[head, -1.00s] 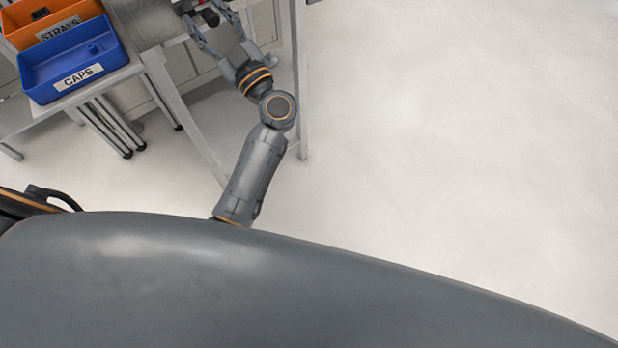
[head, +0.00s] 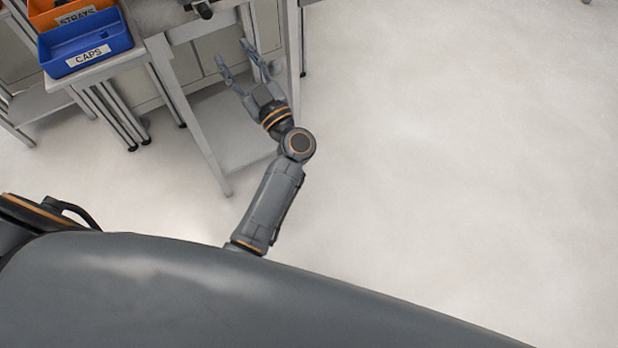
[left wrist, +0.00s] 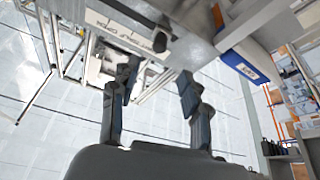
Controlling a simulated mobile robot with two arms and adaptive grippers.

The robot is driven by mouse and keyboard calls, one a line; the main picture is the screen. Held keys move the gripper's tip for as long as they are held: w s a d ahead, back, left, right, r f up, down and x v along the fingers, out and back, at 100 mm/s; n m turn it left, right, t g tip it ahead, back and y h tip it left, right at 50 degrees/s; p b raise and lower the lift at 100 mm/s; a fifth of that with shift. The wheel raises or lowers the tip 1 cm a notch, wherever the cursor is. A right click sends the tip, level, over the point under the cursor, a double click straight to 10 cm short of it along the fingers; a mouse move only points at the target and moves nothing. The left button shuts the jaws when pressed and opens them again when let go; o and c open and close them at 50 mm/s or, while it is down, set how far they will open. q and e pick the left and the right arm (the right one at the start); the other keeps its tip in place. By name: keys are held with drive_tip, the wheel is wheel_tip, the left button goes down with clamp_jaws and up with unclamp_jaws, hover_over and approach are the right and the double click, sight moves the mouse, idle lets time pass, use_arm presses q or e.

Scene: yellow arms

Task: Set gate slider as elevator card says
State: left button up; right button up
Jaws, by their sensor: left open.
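My left gripper (head: 234,52) is open and empty, in front of the bench edge in the head view. It also shows in the left wrist view (left wrist: 155,78), with its two fingers spread. A dark knob (head: 203,9) sticks out at the bench edge, beyond the fingertips and apart from them. A dark knob (left wrist: 163,46) also shows in the left wrist view, above the gap between the fingers, near a pale strip with blurred lettering (left wrist: 125,28). I cannot tell whether this is the gate slider. I cannot make out an elevator card. My right gripper is not in view.
A blue bin marked CAPS (head: 85,58) and an orange bin marked STRAYS (head: 62,10) stand on a side table at the left. Bench legs (head: 292,60) stand beside my left gripper. The floor (head: 450,150) at the right is clear.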

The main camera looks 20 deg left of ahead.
use_arm(q)
drive_tip(key=w+d+f+m+t+h+p, duration=0.3)
drive_tip(key=d+f+m+t+h+p, duration=0.35)
drive_tip(key=d+f+m+h, duration=0.45)
drive_tip(key=s+d+f+m+g+h+p, duration=0.1)
drive_tip(key=s+f+m+g+h+p, duration=0.1)
drive_tip(key=f, duration=0.5)
drive_tip(key=s+d+f+m+g+h+p, duration=0.2)
drive_tip(key=s+f+h, duration=0.3)
drive_tip(key=f, duration=0.3)
drive_tip(key=shift+s+d+f+m+g+p, duration=0.3)
drive_tip(key=shift+s+g+p, duration=0.25)
drive_tip(key=shift+s+p, duration=0.2)
